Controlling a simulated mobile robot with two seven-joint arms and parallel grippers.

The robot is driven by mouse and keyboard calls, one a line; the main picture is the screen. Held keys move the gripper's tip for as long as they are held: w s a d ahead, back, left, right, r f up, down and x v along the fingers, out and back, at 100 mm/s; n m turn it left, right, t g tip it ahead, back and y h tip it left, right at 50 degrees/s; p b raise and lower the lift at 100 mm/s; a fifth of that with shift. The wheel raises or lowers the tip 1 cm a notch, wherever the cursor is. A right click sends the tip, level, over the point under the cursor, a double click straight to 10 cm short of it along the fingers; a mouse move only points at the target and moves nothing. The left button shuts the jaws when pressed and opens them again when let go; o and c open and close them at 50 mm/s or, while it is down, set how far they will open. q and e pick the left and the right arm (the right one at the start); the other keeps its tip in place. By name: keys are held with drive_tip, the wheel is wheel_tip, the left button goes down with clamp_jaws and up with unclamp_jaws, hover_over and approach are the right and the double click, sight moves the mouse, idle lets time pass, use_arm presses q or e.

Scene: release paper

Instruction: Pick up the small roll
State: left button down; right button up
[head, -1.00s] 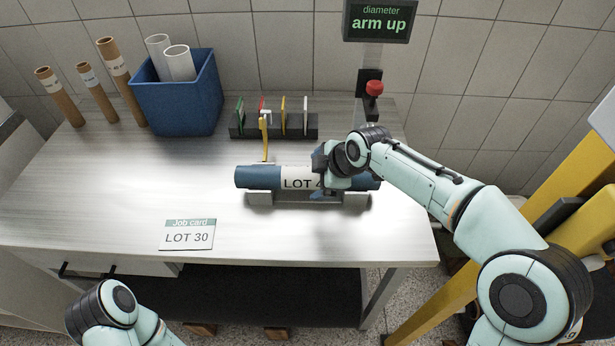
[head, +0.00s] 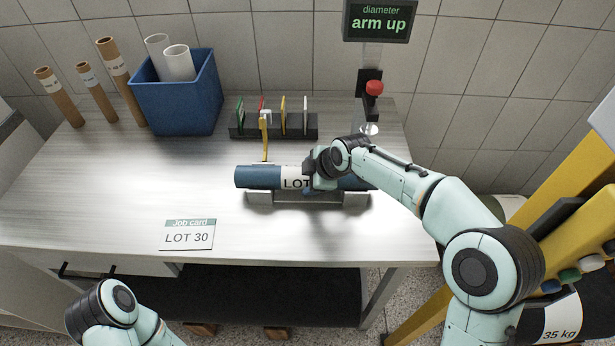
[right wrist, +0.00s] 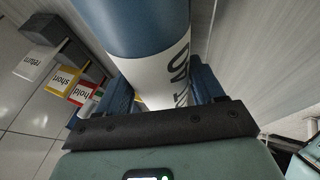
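A blue roll (head: 258,178) with a white LOT label lies level on a grey cradle (head: 356,201) on the bench. The gripper covers the label's right part. My right gripper (head: 308,181) is over the middle of the roll. In the right wrist view its two blue fingers (right wrist: 163,88) are apart, one on each side of the roll (right wrist: 135,25); I cannot tell if they touch it. The roll still rests on the cradle. Only a part of my left arm shows at bottom left; its gripper is out of view.
A job card (head: 187,235) reading LOT 30 lies at the front. A tag rack (head: 275,131) stands close behind the roll. A blue bin (head: 180,105) and brown tubes (head: 112,75) are at back left. A diameter gauge (head: 370,95) reads "arm up". The bench's left middle is clear.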

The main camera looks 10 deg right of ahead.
drive_tip(key=shift+r, duration=0.15)
drive_tip(key=shift+c, duration=1.4)
drive_tip(key=shift+r, duration=0.1)
drive_tip(key=shift+r, duration=0.6)
wheel_tip(320, 180, up, 2)
drive_tip(key=shift+r+p, duration=0.1)
drive_tip(key=shift+p, duration=0.2)
drive_tip(key=s+d+b, duration=0.1)
drive_tip(key=s+d, duration=0.2)
drive_tip(key=s, duration=0.2)
drive_tip(key=s+d+b, duration=0.1)
drive_tip(key=s+d, duration=0.2)
drive_tip(key=s, duration=0.2)
drive_tip(key=s+d+b, duration=0.1)
drive_tip(key=s+d, duration=0.2)
drive_tip(key=s, duration=0.2)
drive_tip(key=shift+s+d, duration=0.15)
drive_tip(key=shift+d, duration=0.15)
